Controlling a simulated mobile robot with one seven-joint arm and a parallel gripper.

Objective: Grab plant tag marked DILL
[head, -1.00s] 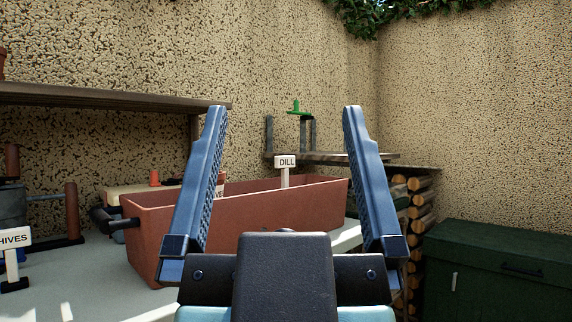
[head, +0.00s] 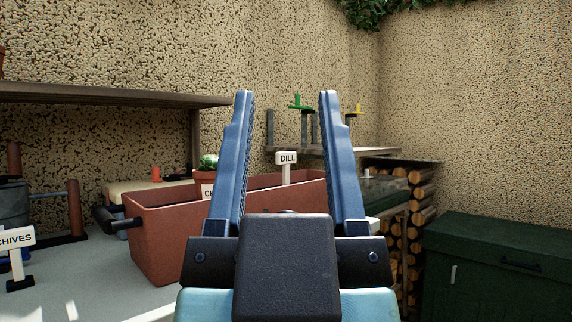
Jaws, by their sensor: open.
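The white plant tag marked DILL (head: 287,159) stands upright on a short white stem at the terracotta-coloured planter box (head: 160,225). In the picture it shows between the two blue fingers of my gripper (head: 286,97). The gripper is open and empty, and its fingers point up and away over the planter. The tag looks farther off than the fingers, and I see no contact. The gripper hides part of the planter's middle and right side.
A tag reading CHIVES (head: 17,241) stands on the pale table at left. Another tag starting CH (head: 208,191) is partly hidden by the left finger. A wooden shelf (head: 120,97) is at upper left. Stacked logs (head: 421,195) and a dark green cabinet (head: 500,270) are at right.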

